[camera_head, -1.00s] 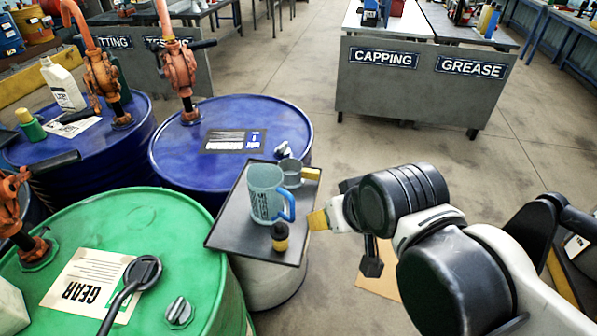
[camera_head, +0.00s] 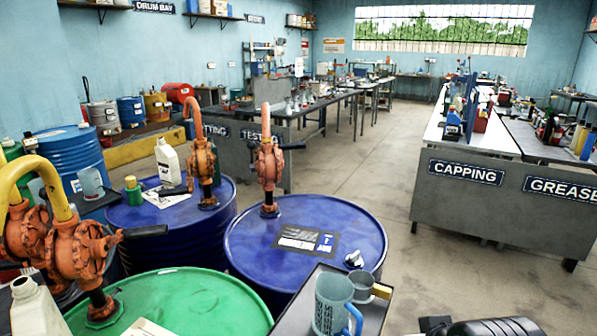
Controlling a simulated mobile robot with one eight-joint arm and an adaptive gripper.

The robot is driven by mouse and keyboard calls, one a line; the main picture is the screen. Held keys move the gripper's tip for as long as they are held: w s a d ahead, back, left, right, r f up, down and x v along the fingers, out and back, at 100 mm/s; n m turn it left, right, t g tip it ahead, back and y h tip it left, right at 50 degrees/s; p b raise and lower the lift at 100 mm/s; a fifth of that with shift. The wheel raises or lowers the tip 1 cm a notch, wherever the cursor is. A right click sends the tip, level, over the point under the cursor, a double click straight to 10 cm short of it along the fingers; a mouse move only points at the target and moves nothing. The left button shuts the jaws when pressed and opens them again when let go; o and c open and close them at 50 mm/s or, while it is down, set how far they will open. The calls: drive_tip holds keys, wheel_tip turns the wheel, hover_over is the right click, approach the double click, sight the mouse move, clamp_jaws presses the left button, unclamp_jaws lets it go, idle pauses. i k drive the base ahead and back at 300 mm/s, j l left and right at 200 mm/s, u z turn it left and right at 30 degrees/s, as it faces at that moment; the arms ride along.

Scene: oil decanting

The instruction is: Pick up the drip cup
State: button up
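A small grey metal cup with a yellow handle (camera_head: 362,288), which I take for the drip cup, stands on a dark tray (camera_head: 290,319) at the bottom of the view. A blue-grey measuring jug with a blue handle (camera_head: 331,306) stands just in front of it and hides part of its left side. The jug's base and the tray's near part are cut off by the lower edge. Only the dark top of my arm shows at the bottom right. My gripper's fingers are below the picture.
Two blue drums (camera_head: 345,222) and a green drum (camera_head: 190,300) with orange hand pumps (camera_head: 269,165) stand to the left of the tray. A bench marked CAPPING and GREASE (camera_head: 490,212) is at the right. Open floor (camera_head: 395,190) lies between.

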sight(366, 289)
drive_tip(key=i+l+u, duration=0.1)
drive_tip(key=l, duration=0.3)
drive_tip(key=i+l+u, duration=0.1)
drive_tip(key=l, duration=0.3)
drive_tip(key=i+l, duration=0.25)
drive_tip(key=l, duration=0.2)
drive_tip(key=j+u, duration=0.05)
